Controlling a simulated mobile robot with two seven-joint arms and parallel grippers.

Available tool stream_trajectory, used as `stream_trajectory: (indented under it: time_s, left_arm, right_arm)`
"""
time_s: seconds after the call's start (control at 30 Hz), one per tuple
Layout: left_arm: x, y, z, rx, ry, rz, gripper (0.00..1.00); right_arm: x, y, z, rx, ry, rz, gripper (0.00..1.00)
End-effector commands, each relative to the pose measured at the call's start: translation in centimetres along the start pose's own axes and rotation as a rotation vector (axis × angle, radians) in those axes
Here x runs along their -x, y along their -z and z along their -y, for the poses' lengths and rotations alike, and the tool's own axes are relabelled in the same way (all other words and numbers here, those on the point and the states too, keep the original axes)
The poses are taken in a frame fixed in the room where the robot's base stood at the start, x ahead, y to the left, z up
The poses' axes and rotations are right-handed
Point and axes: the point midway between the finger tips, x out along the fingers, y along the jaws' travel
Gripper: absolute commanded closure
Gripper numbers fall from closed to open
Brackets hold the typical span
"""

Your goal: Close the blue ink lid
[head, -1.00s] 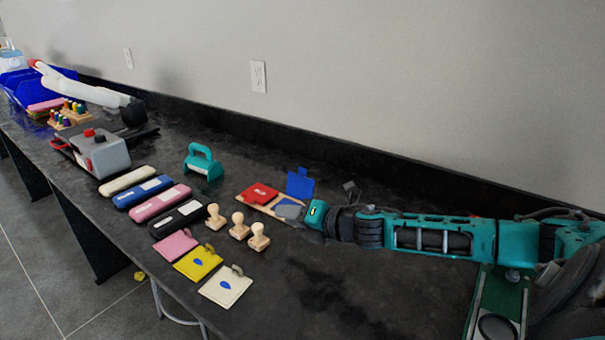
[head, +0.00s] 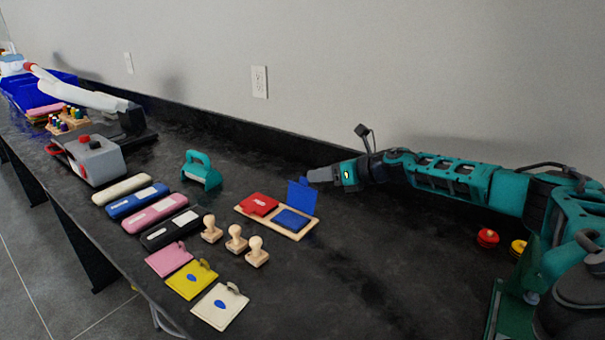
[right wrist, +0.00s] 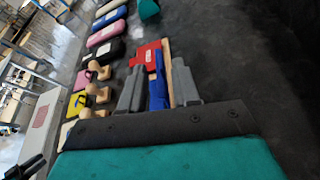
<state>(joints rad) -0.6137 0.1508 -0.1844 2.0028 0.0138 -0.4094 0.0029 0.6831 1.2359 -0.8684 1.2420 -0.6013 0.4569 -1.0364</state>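The blue ink pad (head: 292,220) lies open on a wooden tray (head: 275,230), its blue lid (head: 302,196) standing up at the back edge. The lid also shows in the right wrist view (right wrist: 157,88), between my finger outlines. My right gripper (head: 318,174) is at the lid's upper right side in the head view, above the table. In the right wrist view its two grey fingers (right wrist: 157,90) are spread apart. Whether either finger touches the lid I cannot tell. My left gripper is in neither view.
A red ink pad (head: 258,204) sits shut beside the blue one on the tray. Wooden stamps (head: 236,240) stand in front, with a teal-handled tool (head: 201,170) to the left. Red (head: 487,237) and yellow (head: 518,247) round items lie at right.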

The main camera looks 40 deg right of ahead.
Motion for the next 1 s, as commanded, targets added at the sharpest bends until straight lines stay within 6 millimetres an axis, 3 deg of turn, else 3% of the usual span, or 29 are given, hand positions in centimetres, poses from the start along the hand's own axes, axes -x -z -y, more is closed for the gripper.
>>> stream_trajectory:
  time_s: [0.1,0.3,0.77,1.0]
  left_arm:
    - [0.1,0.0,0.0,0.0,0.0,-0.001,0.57]
    - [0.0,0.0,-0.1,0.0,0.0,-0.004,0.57]
    - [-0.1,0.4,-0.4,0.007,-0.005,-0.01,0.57]
    - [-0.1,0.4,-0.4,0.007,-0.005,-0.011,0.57]
  right_arm:
    - [-2.4,-0.1,-0.1,-0.002,-0.003,0.003,0.69]
    - [-4.9,0.0,-0.1,-0.001,-0.002,0.001,0.69]
    - [-6.0,0.0,-0.1,0.0,-0.001,0.0,0.69]
    - [-6.0,0.0,-0.1,0.0,-0.001,0.0,0.9]
